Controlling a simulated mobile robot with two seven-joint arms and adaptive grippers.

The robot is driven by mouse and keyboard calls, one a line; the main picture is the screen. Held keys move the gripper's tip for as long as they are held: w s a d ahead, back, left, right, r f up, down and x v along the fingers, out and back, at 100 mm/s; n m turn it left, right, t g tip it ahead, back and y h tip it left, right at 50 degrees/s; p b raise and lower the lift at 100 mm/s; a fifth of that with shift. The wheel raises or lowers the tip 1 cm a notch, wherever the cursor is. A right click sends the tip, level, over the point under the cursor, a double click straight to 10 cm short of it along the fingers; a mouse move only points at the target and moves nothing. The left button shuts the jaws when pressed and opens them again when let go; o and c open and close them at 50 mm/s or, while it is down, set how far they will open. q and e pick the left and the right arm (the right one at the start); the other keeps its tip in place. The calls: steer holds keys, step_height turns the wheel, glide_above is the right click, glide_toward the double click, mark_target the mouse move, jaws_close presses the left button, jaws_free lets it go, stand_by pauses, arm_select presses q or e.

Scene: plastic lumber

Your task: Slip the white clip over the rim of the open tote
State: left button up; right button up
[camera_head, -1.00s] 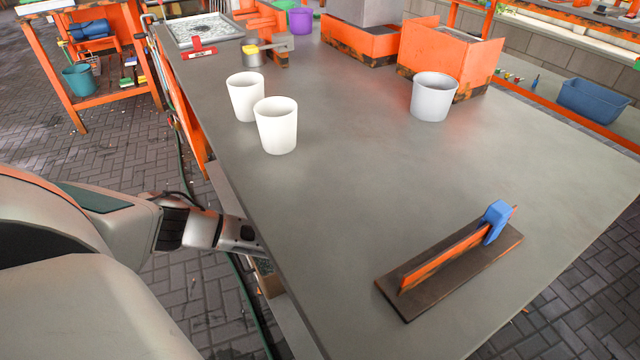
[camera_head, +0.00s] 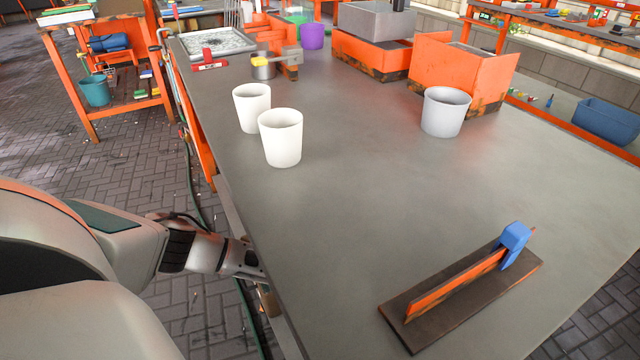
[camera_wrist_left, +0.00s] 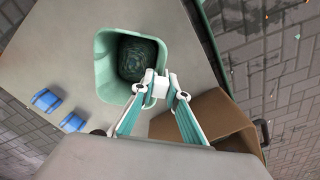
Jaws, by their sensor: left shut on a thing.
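In the left wrist view the green open tote (camera_wrist_left: 106,62) stands with its mouth toward the camera, something dark and round inside. My left gripper (camera_wrist_left: 155,86) has its teal and white fingers closed on the small white clip (camera_wrist_left: 155,90). The clip is in line with the tote's lower right rim; I cannot tell if it touches or straddles that rim. In the head view my left arm reaches down past the table's left edge, its gripper hidden, and the tote is not visible. My right gripper is in neither view.
A brown open box (camera_wrist_left: 205,112) stands beside the tote. Two blue pieces (camera_wrist_left: 45,100) lie to its left. The grey table (camera_head: 370,215) bears two white cups (camera_head: 281,140), a grey cup (camera_head: 445,112) and a stand (camera_head: 455,300) with a blue clip (camera_head: 514,242) on an orange strip.

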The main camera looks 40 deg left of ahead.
arm_select(q)
steer(key=o, duration=0.8)
steer(key=shift+w+r, duration=0.15)
steer(key=shift+r, duration=0.35)
step_height(320, 180, up, 6)
steer(key=shift+r, duration=0.25)
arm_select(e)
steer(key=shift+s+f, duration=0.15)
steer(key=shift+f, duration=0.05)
arm_select(q)
steer(key=shift+s+d, duration=0.1)
steer(key=shift+s, duration=0.1)
